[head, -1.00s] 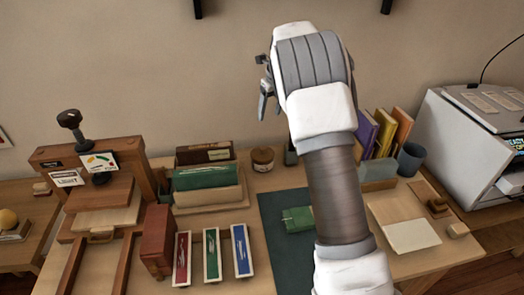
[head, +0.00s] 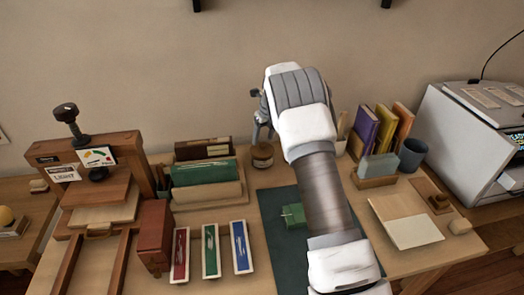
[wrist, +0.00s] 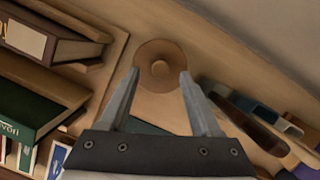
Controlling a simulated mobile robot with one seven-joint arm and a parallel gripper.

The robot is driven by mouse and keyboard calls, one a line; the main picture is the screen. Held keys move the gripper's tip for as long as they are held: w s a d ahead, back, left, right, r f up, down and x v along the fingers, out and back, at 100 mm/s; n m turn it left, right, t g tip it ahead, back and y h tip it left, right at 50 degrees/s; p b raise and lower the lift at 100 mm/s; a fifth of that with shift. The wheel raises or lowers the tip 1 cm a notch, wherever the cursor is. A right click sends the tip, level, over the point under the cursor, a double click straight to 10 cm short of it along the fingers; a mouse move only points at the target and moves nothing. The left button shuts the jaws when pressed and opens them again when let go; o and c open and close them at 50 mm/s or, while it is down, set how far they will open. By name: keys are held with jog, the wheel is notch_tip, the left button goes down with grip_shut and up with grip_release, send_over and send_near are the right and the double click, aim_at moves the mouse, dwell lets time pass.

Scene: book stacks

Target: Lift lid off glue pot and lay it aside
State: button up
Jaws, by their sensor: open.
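The glue pot (head: 262,162) is a small round brown pot at the back of the workbench, right of the book rack. Its lid (head: 262,150) is on top. In the wrist view the lid (wrist: 159,52) is a brown disc with a round knob (wrist: 159,69) in the middle. My gripper (head: 263,131) is open and empty, pointing down just above the pot. In the wrist view my gripper's fingertips (wrist: 159,73) appear on either side of the knob. I cannot tell how high they are above the lid.
A book rack (head: 208,195) stands left of the pot.

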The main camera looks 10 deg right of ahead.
aim_at(262, 147)
jog(key=x, duration=0.2)
jog(key=shift+f, duration=0.35)
jog(key=shift+c, duration=0.3)
grip_shut()
